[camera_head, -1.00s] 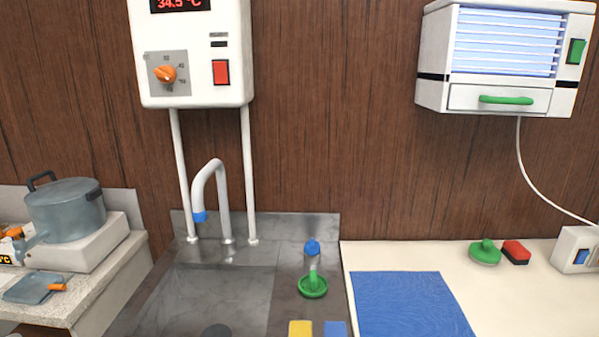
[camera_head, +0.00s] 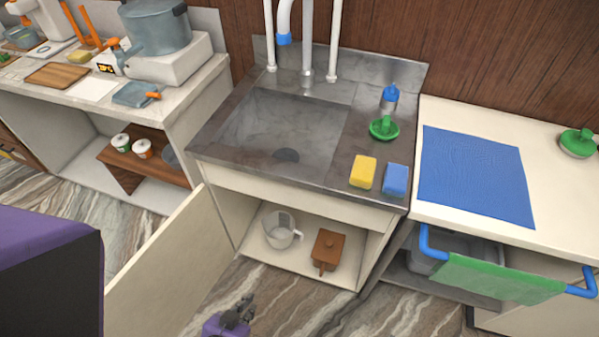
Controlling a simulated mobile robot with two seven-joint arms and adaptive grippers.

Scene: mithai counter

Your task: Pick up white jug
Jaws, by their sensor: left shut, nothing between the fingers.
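The white jug (camera_head: 281,232) looks whitish and see-through, with a handle on its right side. It stands upright on the floor of the open cabinet under the sink. My left gripper (camera_head: 240,306) is at the bottom of the view, in front of and below the cabinet opening. It is shut and empty, apart from the jug. My right gripper is not in view.
The open cabinet door (camera_head: 158,265) stands out at the left. The sink counter (camera_head: 330,158) overhangs the opening. A green towel (camera_head: 500,280) hangs on a blue rail at the right.

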